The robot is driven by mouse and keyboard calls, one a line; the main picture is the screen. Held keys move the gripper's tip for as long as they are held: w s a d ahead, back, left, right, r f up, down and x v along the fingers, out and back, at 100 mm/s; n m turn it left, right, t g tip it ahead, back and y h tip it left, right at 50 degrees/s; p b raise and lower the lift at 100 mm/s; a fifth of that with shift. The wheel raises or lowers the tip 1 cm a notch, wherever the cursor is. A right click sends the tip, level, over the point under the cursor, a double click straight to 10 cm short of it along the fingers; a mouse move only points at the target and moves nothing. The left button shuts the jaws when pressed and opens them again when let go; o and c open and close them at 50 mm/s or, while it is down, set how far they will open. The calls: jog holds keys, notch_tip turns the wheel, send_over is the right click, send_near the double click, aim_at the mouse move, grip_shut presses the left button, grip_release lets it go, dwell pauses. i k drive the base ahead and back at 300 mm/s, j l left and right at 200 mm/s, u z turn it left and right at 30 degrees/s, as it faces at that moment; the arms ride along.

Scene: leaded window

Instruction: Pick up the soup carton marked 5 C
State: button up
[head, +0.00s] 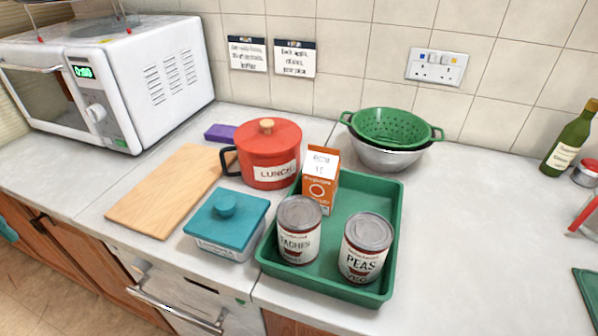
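An orange and white carton (320,182) stands upright in the green tray (389,215), at its back left corner. Its white top has small dark print that is too small to read for sure. A tin marked PEACHES (299,232) stands in front of it and hides part of its lower side. A tin marked PEAS (365,248) stands in the tray's front right. The red pot (268,150) is close on the carton's left. My gripper is not in view.
A teal-lidded box (228,220) and a wooden board (172,192) lie left of the tray. A green colander (390,126) sits in a metal bowl behind it. A microwave (140,85) stands far left, a bottle (571,140) far right.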

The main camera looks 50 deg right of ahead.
aim_at(321, 167)
jog(key=k+l, duration=0.25)
jog(key=k, duration=0.3)
jog(key=k+l+z, duration=0.1)
jog(key=k+l, duration=0.15)
jog(key=k, duration=0.3)
jog(key=k+l, duration=0.25)
jog(key=k, duration=0.3)
jog(key=k+l+z, duration=0.15)
jog(key=k+l, duration=0.15)
jog(key=k, duration=0.2)
jog(key=i+j, duration=0.3)
jog(key=i, duration=0.1)
